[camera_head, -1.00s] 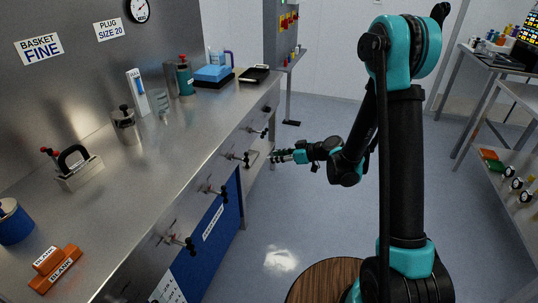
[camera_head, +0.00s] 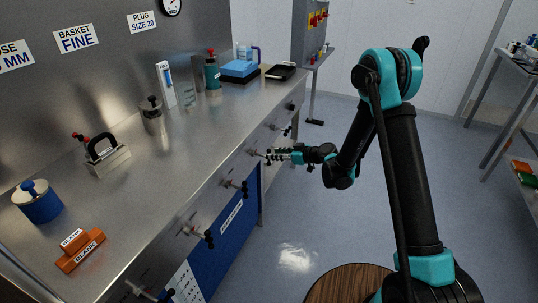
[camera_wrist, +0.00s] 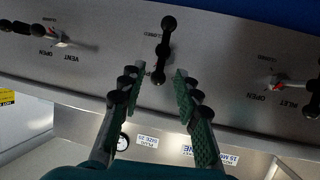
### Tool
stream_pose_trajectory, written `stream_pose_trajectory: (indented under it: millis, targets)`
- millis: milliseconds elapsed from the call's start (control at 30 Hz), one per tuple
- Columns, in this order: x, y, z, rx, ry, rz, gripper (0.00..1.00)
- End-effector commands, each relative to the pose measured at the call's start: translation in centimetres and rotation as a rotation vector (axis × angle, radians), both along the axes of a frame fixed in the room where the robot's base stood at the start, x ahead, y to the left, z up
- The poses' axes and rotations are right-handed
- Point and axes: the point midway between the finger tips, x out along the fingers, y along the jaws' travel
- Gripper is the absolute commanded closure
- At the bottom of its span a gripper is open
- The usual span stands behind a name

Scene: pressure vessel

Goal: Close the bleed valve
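A row of small valves with black-ended handles runs along the bench's front panel. In the wrist view, a black bar handle (camera_wrist: 167,38) with ball ends stands upright in the picture, near the word CLOSED. Its lower end is between the fingertips of my gripper (camera_wrist: 155,74), which is open with gaps on both sides. This valve's name label is mostly hidden by the fingers, so I cannot tell whether it says bleed. In the head view, my gripper (camera_head: 275,155) reaches the front panel at one of the middle valves (camera_head: 260,153).
In the wrist view, a valve marked VENT (camera_wrist: 60,40) is at left and another valve (camera_wrist: 276,82) at right. In the head view, more handles (camera_head: 237,186) stick out along the bench front (camera_head: 170,225). Open floor (camera_head: 300,225) lies right of the bench.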

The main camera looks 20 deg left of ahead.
Motion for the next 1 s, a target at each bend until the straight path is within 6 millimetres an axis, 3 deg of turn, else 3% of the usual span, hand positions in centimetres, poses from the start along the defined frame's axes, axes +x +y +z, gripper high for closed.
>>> stream_pose_trajectory:
  millis: [100,300,667,933,1000]
  targets:
    - [0.5,1.9,-0.8,0.0,0.0,0.001,0.68]
    - [1.0,3.8,-1.6,-0.001,-0.001,0.0,0.68]
    - [1.2,4.2,-1.8,0.0,0.001,-0.001,0.68]
    - [1.2,4.2,-1.8,0.0,0.001,-0.001,0.97]
    - [1.2,4.2,-1.8,0.0,0.0,-0.001,1.0]
